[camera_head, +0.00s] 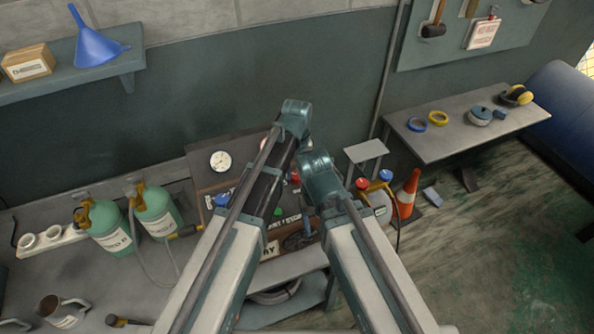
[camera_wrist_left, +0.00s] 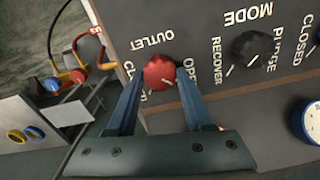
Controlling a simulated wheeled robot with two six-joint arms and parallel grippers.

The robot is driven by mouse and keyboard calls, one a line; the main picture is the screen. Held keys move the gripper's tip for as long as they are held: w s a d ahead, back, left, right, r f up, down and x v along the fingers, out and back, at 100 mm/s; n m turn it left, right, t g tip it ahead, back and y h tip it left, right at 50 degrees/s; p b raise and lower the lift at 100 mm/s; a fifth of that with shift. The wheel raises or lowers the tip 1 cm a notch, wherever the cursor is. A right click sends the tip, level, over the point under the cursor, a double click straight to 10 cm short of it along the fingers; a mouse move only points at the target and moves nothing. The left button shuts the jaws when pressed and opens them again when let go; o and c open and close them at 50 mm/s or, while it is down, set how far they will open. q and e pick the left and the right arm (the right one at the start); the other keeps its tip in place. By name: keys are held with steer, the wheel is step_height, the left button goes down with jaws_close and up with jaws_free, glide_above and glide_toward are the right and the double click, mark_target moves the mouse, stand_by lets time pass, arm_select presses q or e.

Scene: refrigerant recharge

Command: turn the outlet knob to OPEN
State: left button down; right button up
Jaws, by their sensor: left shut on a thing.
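The red outlet knob (camera_wrist_left: 158,68) sits on the dark control panel in the left wrist view, between the upside-down OUTLET label and part of the OPEN label. My left gripper (camera_wrist_left: 159,82) is shut on this knob, one blue finger on each side. The fingers partly cover the labels around it, and I cannot tell exactly where the knob points. In the head view my arms cover much of the control panel (camera_head: 205,178), and the left fingertips are hidden. My right arm reaches in beside the left one; its gripper is hidden.
In the left wrist view a black mode knob (camera_wrist_left: 253,48) and a blue-rimmed dial (camera_wrist_left: 308,122) lie to the right. In the head view green cylinders (camera_head: 106,226) stand left of the panel. An orange cone (camera_head: 407,193) stands to the right, below a side table (camera_head: 455,141).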

mark_target(297, 175)
stand_by(0.3)
arm_select(q)
steer(key=shift+c, duration=1.5)
jaws_free()
steer(key=shift+r, duration=0.1)
step_height(297, 175, up, 14)
steer(key=p, duration=1.3)
steer(key=shift+f+p, duration=0.2)
steer(key=shift+p, duration=0.2)
steer(key=shift+s+f, duration=0.1)
